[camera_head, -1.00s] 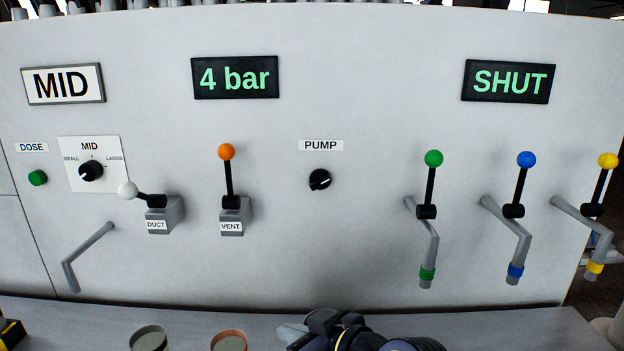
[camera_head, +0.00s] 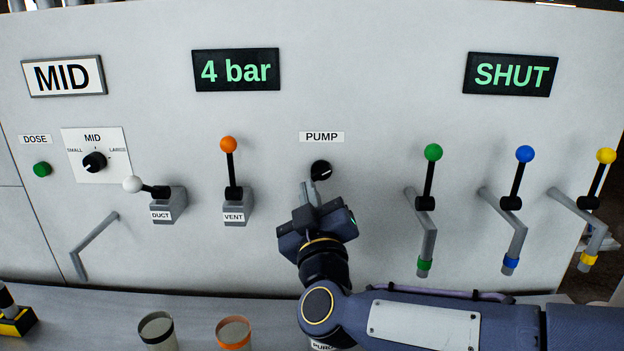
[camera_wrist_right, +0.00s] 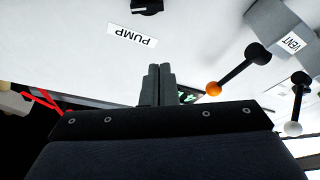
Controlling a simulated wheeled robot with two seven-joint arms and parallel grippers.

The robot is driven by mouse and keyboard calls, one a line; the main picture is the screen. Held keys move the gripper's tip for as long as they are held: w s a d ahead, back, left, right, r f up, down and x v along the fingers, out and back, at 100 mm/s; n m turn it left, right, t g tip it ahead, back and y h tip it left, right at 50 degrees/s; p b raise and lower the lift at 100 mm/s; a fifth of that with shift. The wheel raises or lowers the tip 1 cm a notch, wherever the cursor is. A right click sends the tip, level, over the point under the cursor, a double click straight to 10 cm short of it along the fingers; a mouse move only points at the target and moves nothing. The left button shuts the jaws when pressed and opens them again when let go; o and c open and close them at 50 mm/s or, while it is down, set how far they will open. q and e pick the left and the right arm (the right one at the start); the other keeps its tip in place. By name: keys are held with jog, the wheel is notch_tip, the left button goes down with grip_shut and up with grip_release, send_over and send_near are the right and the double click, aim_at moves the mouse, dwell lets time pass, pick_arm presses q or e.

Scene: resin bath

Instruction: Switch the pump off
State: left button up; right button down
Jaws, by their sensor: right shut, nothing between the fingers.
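The pump knob (camera_head: 320,170) is a round black knob with a white mark, under the PUMP label (camera_head: 322,137) on the upright grey panel. My right gripper (camera_head: 308,187) is shut and empty. In the head view its fingertips appear just below and slightly left of the knob; I cannot tell how far from the panel they are. In the right wrist view the shut fingers (camera_wrist_right: 158,70) point toward the panel, and the knob (camera_wrist_right: 147,6) shows in part at the top edge. My left gripper is not in view.
The orange-topped VENT lever (camera_head: 229,170) and white-topped DUCT lever (camera_head: 147,187) stand to the left. The green-topped lever (camera_head: 431,175), blue and yellow ones are to the right. Cups (camera_head: 234,334) stand on the ledge below. The panel beside the knob is clear.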

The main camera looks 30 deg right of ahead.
aim_at(321, 172)
jog(key=p+x, duration=0.2)
jog(key=x, duration=0.7)
jog(key=shift+w+r, duration=0.1)
jog(key=shift+w, duration=0.05)
jog(key=f, duration=0.1)
jog(key=d+f, duration=0.1)
jog(key=shift+d+f, duration=0.35)
jog(key=shift+s+d+f, duration=0.15)
jog(key=shift+s+f, duration=0.15)
jog(key=shift+f, duration=0.1)
